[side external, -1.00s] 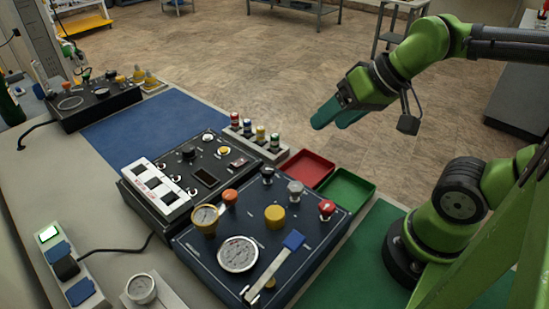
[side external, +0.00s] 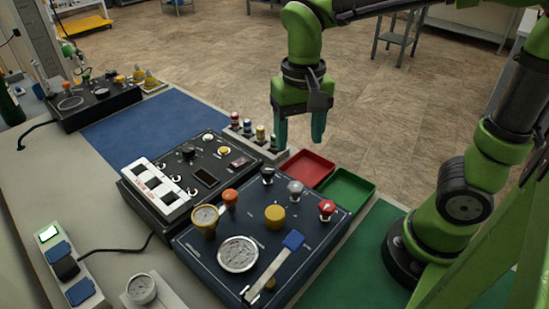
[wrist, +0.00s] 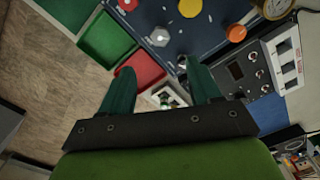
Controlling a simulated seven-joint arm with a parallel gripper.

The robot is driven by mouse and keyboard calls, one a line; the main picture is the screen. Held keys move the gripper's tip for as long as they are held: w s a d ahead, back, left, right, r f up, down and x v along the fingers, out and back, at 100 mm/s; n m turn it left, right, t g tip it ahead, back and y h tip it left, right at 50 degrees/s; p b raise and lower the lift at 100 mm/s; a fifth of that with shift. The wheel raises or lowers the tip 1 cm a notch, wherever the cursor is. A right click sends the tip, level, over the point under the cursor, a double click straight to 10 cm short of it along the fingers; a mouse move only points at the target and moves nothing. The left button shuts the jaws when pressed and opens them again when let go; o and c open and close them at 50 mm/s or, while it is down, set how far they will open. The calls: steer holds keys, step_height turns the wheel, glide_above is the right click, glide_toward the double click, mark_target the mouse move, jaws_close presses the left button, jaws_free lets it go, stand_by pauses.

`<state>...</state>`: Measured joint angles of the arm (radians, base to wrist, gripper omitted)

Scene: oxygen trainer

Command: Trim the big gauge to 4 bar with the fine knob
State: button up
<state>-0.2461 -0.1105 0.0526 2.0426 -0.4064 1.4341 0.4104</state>
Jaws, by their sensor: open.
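The big gauge (side external: 238,254) is a white round dial on the dark blue panel (side external: 200,258); its reading is too small to tell. The panel carries a yellow knob (side external: 275,216), an orange knob (side external: 230,198), a grey knob (side external: 295,189), a black knob (side external: 267,174) and a red knob (side external: 327,209). I cannot tell which is the fine knob. My gripper (side external: 299,138) is open and empty, pointing down beyond the panel's far side, apart from every knob. In the wrist view, the grey knob (wrist: 160,37) and yellow knob (wrist: 190,8) lie beyond the fingertips.
A rack of small coloured parts (side external: 282,154) and a black switch box (side external: 222,182) are close by.

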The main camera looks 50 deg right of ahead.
mark_target(296, 186)
step_height(296, 186, down, 13)
steer(key=shift+r, duration=0.2)
steer(key=c, duration=1.1)
steer(key=shift+o, duration=0.2)
steer(key=shift+r+n, duration=0.1)
steer(key=shift+n, duration=2.7)
